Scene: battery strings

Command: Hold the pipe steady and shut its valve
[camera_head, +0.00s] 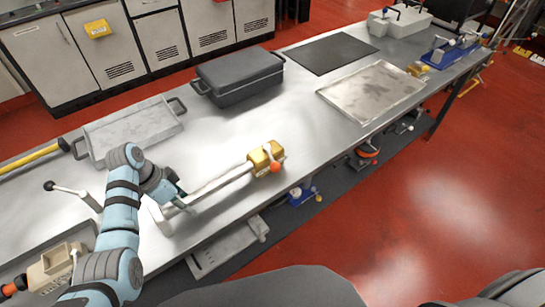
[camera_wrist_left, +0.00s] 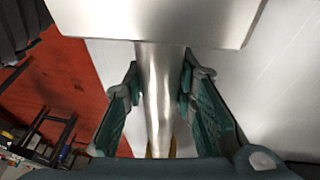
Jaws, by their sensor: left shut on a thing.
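The metal pipe (camera_head: 222,183) lies along the front part of the steel bench, with a flat plate (camera_head: 160,217) at its near left end. A brass valve body (camera_head: 260,158) with an orange-red handle (camera_head: 276,152) sits at its far right end. My left gripper (camera_head: 178,201) is shut on the pipe close to the plate. In the left wrist view the pipe (camera_wrist_left: 158,105) runs between the two green fingers (camera_wrist_left: 160,78), and the plate (camera_wrist_left: 150,20) spans the top. The valve is mostly hidden there. My right gripper is in neither view.
The steel bench (camera_head: 310,140) carries a dark grey case (camera_head: 238,78), a shallow tray (camera_head: 130,130), a black mat (camera_head: 330,53) and a pale metal tray (camera_head: 372,92). A blue fixture (camera_head: 452,52) stands far right. A lever (camera_head: 70,190) sticks up left of my left arm.

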